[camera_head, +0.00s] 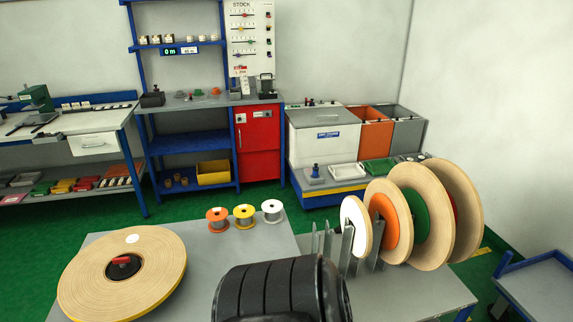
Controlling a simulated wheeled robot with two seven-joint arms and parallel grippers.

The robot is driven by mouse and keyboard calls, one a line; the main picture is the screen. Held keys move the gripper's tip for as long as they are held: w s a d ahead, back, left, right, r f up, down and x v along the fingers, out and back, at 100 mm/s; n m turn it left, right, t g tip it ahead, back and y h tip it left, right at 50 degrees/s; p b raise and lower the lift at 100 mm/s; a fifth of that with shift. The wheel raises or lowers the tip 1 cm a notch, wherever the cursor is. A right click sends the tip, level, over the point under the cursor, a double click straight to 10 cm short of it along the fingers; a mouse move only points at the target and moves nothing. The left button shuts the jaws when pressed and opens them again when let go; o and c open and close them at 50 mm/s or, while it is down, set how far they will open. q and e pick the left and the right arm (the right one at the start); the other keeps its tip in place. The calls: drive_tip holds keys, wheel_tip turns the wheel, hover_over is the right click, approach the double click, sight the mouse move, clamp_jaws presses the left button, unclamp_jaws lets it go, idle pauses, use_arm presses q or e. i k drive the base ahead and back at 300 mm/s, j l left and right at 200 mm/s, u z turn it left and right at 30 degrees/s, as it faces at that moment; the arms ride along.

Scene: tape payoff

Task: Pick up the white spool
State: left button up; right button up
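The white spool (272,206) is a small reel with white flanges and a grey wound core. It stands upright on the grey table (300,243), at the right end of a row of three small spools. Nothing touches it. The yellow spool (244,211) is just to its left, and the orange spool (217,215) is further left. Neither of my grippers can be made out in the head view.
A large tape roll (90,275) lies on the table at the left. At the right, several upright discs, the nearest white-faced (352,215), stand among metal plates (349,245). A black ribbed part, which may be mine, covers the table's front middle.

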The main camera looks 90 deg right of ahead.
sight(271, 209)
drive_tip(key=z, duration=0.45)
drive_tip(key=i+z, duration=0.15)
drive_tip(key=z, duration=0.3)
drive_tip(key=i+z, duration=0.1)
drive_tip(key=z, duration=0.35)
drive_tip(key=i+z, duration=0.1)
drive_tip(key=z, duration=0.35)
